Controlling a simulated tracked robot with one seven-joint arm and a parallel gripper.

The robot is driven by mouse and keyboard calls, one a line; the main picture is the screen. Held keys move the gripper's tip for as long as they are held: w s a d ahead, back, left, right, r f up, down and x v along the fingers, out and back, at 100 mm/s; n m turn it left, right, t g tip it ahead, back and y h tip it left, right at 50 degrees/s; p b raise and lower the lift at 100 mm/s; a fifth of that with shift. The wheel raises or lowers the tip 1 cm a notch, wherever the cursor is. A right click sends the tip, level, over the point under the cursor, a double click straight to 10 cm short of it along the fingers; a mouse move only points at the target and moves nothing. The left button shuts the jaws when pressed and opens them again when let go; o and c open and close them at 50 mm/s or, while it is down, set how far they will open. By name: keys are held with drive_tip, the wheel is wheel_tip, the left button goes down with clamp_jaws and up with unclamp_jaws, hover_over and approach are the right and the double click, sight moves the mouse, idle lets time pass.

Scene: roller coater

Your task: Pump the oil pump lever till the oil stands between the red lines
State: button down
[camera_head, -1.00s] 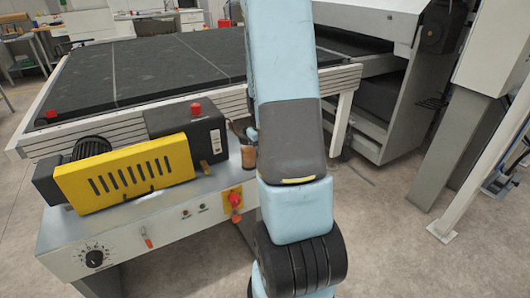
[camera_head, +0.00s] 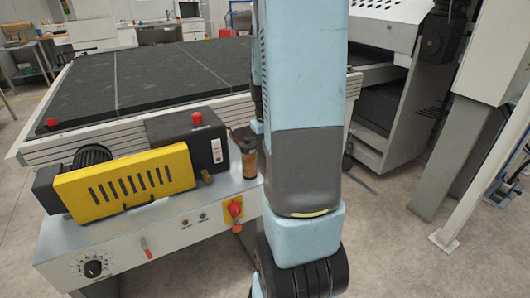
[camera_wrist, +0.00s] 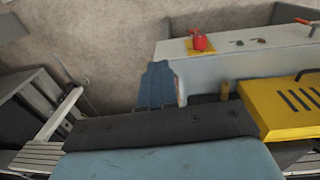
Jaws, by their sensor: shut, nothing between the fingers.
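A small amber-brown cylinder (camera_head: 249,163), which looks like the oil glass, stands at the right end of the machine beside the dark motor housing. A dark part sits above it, and my arm partly covers it. I cannot make out an oil level or red lines, and I cannot tell which part is the pump lever. In the wrist view my gripper (camera_wrist: 157,108) is shut and empty over the machine's right end, beside a brass-coloured part (camera_wrist: 225,91). Its tips overlap the machine's edge in the picture; I cannot tell whether they touch anything.
A yellow slotted cover (camera_head: 125,184) and dark housing (camera_head: 188,138) stand on the machine. Its front has a red switch on yellow (camera_head: 234,209), an orange-red handle (camera_head: 146,246) and a black dial (camera_head: 93,268). A large black-topped table (camera_head: 160,75) stands behind.

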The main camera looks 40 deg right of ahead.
drive_tip(key=shift+s+a+r, duration=0.2)
drive_tip(key=shift+s+r, duration=0.8)
drive_tip(key=shift+r, duration=0.1)
idle(0.7)
drive_tip(key=s+a+r+t, duration=0.2)
drive_tip(key=s+a+r, duration=0.1)
drive_tip(key=a+r, duration=0.3)
drive_tip(key=s+a+r+n+t, duration=0.1)
drive_tip(key=s+a+r, duration=0.3)
drive_tip(key=a+r, duration=0.2)
drive_tip(key=s+a+r+t, duration=0.2)
drive_tip(key=s+a+r, duration=0.1)
drive_tip(key=a+r, duration=0.4)
drive_tip(key=shift+s+a+n+t+y, duration=0.3)
drive_tip(key=shift+s+a, duration=0.1)
drive_tip(key=shift+a, duration=0.6)
